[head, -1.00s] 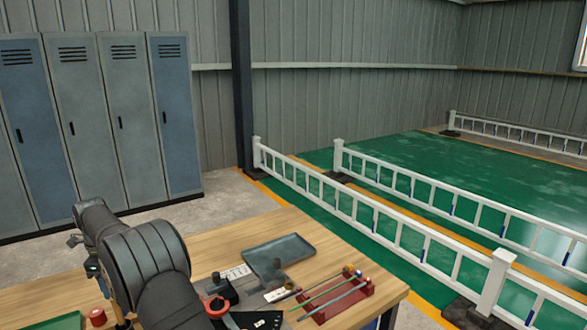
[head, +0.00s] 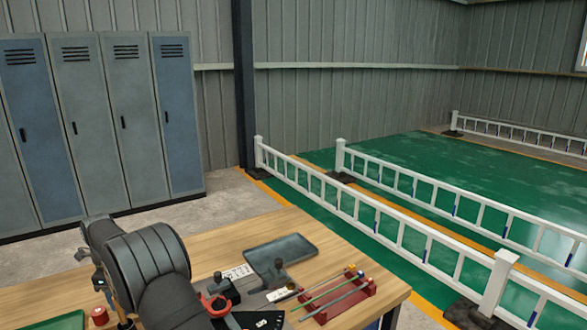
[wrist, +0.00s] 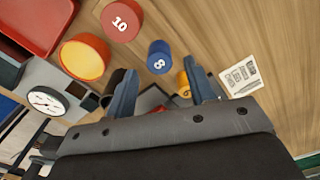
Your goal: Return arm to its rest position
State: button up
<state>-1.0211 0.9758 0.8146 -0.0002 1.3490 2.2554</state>
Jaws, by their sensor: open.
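My arm (head: 145,262) reaches over the left part of the wooden workbench (head: 225,250) in the head view. Its far end is bent at the left, and most of the gripper is hidden behind my own links there. In the wrist view my gripper (wrist: 160,84) shows two blue-grey fingers spread apart, with nothing held between them. Beyond the fingers are a red cylinder marked 10 (wrist: 122,20), a blue cylinder marked 8 (wrist: 160,57) and a yellow cylinder (wrist: 184,85) partly behind the right finger.
A dark tray (head: 292,250) and a red rack (head: 340,303) with thin rods stand on the bench's right. A green tray (head: 66,322) is at the lower left. The wrist view shows a dial gauge (wrist: 47,102), a red tray (wrist: 40,22) and a printed card (wrist: 241,75).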

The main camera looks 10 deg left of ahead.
jog(key=r, duration=0.4)
jog(key=d+r, duration=0.1)
jog(key=r, duration=0.1)
jog(key=shift+w+r, duration=0.15)
jog(key=shift+w, duration=0.15)
jog(key=w+d+r, duration=0.1)
jog(key=w+d, duration=0.2)
jog(key=d, duration=0.9)
jog(key=w+d+r, duration=0.1)
jog(key=w+d, duration=0.2)
jog(key=d, duration=0.9)
jog(key=w+d, duration=0.3)
jog(key=d, duration=0.9)
jog(key=a+f, duration=0.2)
jog(key=a, duration=0.1)
jog(key=a+f, duration=0.2)
jog(key=a, duration=0.1)
jog(key=s+a+f, duration=0.1)
jog(key=a+f, duration=0.1)
jog(key=a, duration=0.2)
jog(key=shift+s+a, duration=0.1)
jog(key=shift+a+f, duration=0.35)
jog(key=shift+f, duration=0.1)
